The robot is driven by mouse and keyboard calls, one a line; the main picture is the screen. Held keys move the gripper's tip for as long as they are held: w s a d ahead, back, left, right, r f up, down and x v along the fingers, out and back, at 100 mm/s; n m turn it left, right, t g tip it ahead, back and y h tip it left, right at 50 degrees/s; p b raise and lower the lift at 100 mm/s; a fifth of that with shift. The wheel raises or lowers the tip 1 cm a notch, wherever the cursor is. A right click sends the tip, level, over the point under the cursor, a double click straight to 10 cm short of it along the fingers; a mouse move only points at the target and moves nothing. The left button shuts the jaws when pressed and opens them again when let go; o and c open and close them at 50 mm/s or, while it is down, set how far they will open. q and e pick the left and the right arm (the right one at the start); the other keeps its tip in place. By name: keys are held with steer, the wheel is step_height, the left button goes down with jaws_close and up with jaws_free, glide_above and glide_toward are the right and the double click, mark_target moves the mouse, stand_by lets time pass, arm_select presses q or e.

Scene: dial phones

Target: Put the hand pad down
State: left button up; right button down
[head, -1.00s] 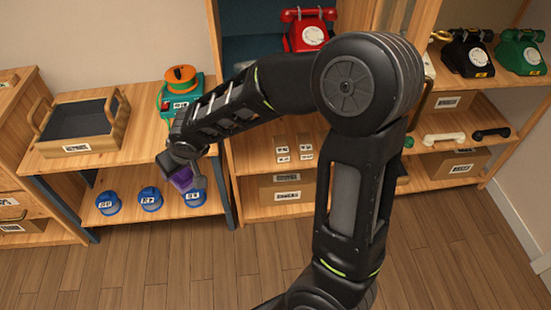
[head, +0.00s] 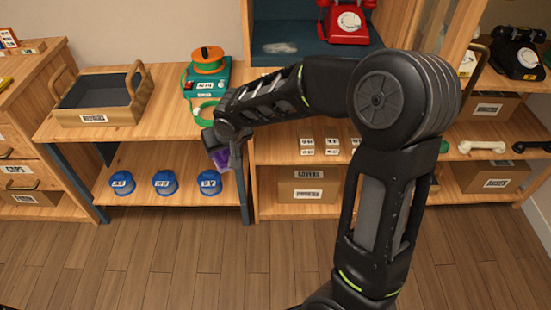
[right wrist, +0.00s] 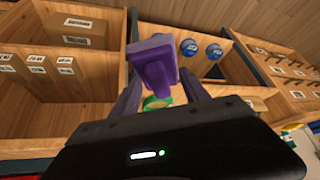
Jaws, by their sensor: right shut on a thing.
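The hand pad is most likely the purple block (right wrist: 155,66) in the right wrist view, between the two fingers of my right gripper (right wrist: 160,88). In the head view its purple side (head: 221,159) shows below the wrist. My right gripper (head: 222,150) is shut on it, in front of the wooden bench and above its lower shelf. The pad is apart from the shelf as far as I can see. My left gripper is out of view.
A wooden tray with dark lining (head: 92,117) stands on the bench top (head: 60,130). A teal machine (head: 212,72) with an orange top and green ring stands right of it. Several blue tubs (head: 165,183) line the lower shelf. Bare bench top lies between tray and machine.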

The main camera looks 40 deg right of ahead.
arm_select(q)
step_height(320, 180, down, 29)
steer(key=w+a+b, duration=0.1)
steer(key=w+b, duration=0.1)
steer(key=b, duration=2.3)
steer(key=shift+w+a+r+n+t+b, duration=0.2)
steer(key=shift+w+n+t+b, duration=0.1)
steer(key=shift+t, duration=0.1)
arm_select(e)
steer(key=w+d+f+m+h, duration=0.1)
steer(key=d+f+m, duration=0.1)
steer(key=d+f, duration=0.8)
steer(key=w+d+f+m+g+h, duration=0.1)
steer(key=d+f+m, duration=0.2)
steer(key=d+f, duration=0.6)
step_height(320, 180, down, 6)
steer(key=shift+d+r+h, duration=0.1)
steer(key=shift+d+h, duration=0.3)
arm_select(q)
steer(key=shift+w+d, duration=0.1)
